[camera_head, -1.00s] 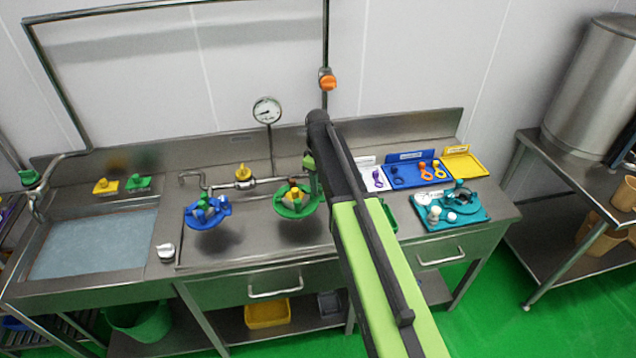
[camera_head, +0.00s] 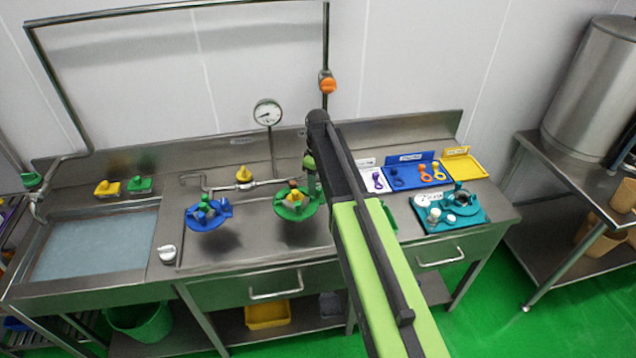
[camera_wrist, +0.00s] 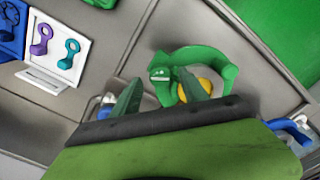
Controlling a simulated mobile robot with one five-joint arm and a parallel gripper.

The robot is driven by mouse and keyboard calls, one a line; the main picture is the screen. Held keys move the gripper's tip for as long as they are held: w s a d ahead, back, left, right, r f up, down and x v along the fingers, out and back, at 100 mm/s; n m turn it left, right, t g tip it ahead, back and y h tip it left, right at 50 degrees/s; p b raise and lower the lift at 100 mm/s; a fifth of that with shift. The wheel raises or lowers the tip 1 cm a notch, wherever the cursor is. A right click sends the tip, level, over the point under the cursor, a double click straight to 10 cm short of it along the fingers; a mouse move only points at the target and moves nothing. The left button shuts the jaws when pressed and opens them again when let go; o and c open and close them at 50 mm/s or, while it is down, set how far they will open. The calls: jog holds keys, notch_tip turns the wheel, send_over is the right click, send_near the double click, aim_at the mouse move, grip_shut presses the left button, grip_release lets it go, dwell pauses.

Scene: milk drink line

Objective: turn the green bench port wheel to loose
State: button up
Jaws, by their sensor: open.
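The green bench port wheel (camera_head: 284,209) is on the steel bench in the head view, right of a blue one, with yellow parts at its middle. In the wrist view the green wheel (camera_wrist: 215,58) shows as a thick green curve with a white-marked block, and a yellow part lies under it. My gripper (camera_wrist: 160,78) is open. Its right finger overlaps the wheel's yellow middle in the wrist view, and its left finger is beside the wheel. I cannot tell whether either touches it. In the head view my arm mostly hides the gripper.
The blue port wheel (camera_head: 222,212) stands to the left. A yellow valve (camera_head: 243,174) and a gauge (camera_head: 267,113) are behind. A blue tray (camera_head: 410,184) and a teal tray (camera_head: 480,215) lie to the right. A basin (camera_head: 95,245) is at the left.

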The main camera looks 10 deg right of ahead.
notch_tip(320, 180, up, 16)
jog(key=p, duration=1.5)
jog(key=shift+r, duration=0.2)
jog(key=shift+f, duration=0.1)
jog(key=b, duration=0.8)
send_near(318, 187)
jog(key=s, duration=0.2)
jog(key=s+f+m+b, duration=0.1)
jog(key=s+f+b, duration=0.6)
jog(key=s, duration=0.1)
jog(key=s+f+m+b, duration=0.3)
jog(key=s+m, duration=0.5)
jog(key=s, duration=0.4)
jog(key=shift+s+d+f+b, duration=0.2)
jog(key=shift+s+f+b, duration=0.15)
jog(key=shift+b, duration=0.25)
